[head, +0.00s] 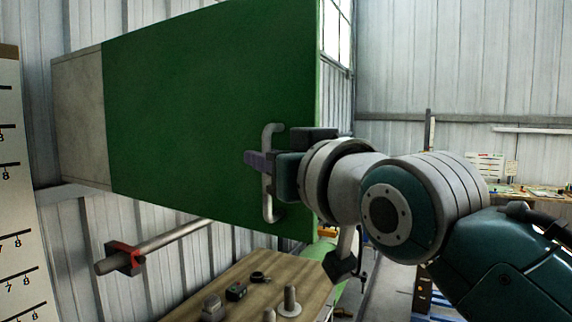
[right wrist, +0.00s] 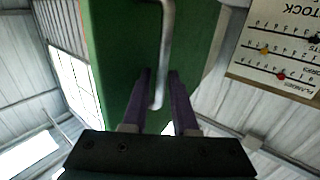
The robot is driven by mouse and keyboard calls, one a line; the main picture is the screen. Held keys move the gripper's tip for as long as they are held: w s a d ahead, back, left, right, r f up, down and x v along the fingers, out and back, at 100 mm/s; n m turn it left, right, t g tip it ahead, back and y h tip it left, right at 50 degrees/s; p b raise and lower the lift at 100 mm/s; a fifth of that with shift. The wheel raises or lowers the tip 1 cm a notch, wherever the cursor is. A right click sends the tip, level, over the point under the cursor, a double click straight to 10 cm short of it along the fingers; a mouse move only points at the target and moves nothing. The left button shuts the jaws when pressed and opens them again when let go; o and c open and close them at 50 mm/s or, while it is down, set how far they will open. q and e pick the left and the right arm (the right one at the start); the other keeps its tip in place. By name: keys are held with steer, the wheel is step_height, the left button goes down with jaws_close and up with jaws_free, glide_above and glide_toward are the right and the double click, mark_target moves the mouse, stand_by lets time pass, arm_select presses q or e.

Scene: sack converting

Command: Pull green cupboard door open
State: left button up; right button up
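The green cupboard door (head: 190,110) fills the upper middle of the head view, beside a grey panel (head: 80,115). No gap along the door is clear to me. A pale upright bar handle (head: 267,205) stands near the door's right edge. My right gripper (head: 258,161) is at the handle's mid-height, with purple fingers reaching past the bar. In the right wrist view the handle (right wrist: 166,35) runs between the two spread fingers (right wrist: 162,85), nearer the right one, with a gap on the left. The green door (right wrist: 120,60) is behind them. My left gripper is not in view.
A wooden bench (head: 245,280) with small parts stands below the door. A grey bar with a red collar (head: 125,258) sticks out beneath the cupboard. A marked board (head: 15,200) hangs at left and shows in the right wrist view (right wrist: 275,50).

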steer(key=b+v, duration=0.4)
steer(key=v, duration=0.5)
steer(key=shift+s, duration=0.2)
steer(key=s+d+f+m+g+h+p, duration=0.2)
steer(key=s+d+f+g+h+p, duration=0.25)
steer(key=s+d+f+p, duration=0.35)
steer(key=s+d+f+m+g+h+p, duration=0.1)
steer(key=s+d+f+g, duration=0.3)
steer(key=s, duration=0.4)
steer(key=s+d+f+g+h+p, duration=0.2)
steer(key=s+d+f+g+h, duration=0.1)
steer(key=s, duration=0.6)
step_height(320, 180, down, 2)
steer(key=shift+s+d+f+m+g+p, duration=0.1)
steer(key=shift+s+d+m+g+p, duration=0.25)
steer(key=shift+d, duration=0.3)
steer(key=shift+w, duration=0.15)
